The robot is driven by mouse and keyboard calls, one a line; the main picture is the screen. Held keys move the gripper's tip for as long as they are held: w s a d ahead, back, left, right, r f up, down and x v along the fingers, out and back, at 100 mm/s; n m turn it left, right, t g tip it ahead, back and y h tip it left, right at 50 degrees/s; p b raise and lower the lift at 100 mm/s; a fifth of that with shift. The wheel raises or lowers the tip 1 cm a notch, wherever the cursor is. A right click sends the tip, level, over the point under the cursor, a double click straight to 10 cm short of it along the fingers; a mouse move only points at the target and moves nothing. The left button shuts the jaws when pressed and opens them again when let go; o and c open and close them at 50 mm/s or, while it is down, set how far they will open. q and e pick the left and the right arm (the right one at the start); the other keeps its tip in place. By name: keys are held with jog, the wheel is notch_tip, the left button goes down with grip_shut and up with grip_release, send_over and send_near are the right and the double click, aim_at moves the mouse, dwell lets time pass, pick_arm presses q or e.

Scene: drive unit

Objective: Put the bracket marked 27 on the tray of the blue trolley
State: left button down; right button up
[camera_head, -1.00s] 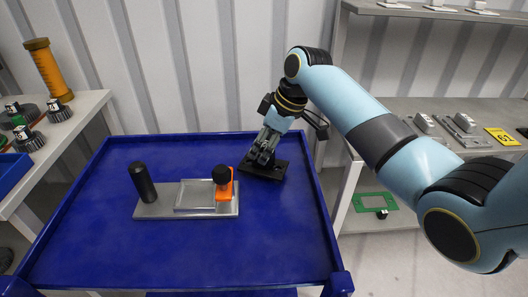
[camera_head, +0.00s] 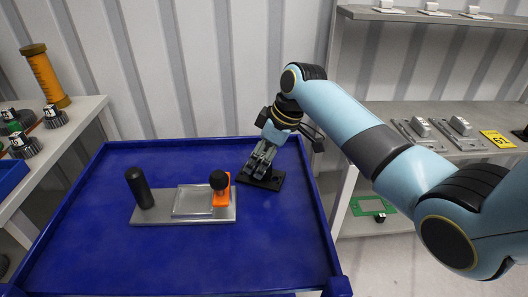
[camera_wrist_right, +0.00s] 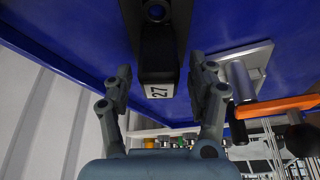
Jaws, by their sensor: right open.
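The black bracket marked 27 (camera_head: 268,183) rests on the blue trolley tray (camera_head: 95,240), near its back right corner. In the right wrist view, the white label 27 faces me on the dark upright part of the bracket (camera_wrist_right: 157,62). My right gripper (camera_head: 262,166) is low over the bracket and hides part of it in the head view. Its fingers (camera_wrist_right: 160,78) are open, one on each side of the bracket's upright part, with gaps showing. My left gripper is not in view.
A grey plate fixture (camera_head: 185,219) with a black post (camera_head: 140,187) and an orange clamp (camera_head: 222,190) sits on the tray left of the bracket. A shelf unit (camera_head: 395,115) with grey parts and a yellow sign (camera_head: 498,139) stands right. A side table (camera_head: 85,118) stands left.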

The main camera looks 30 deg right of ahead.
jog(key=v, duration=1.2)
jog(key=shift+s, duration=0.1)
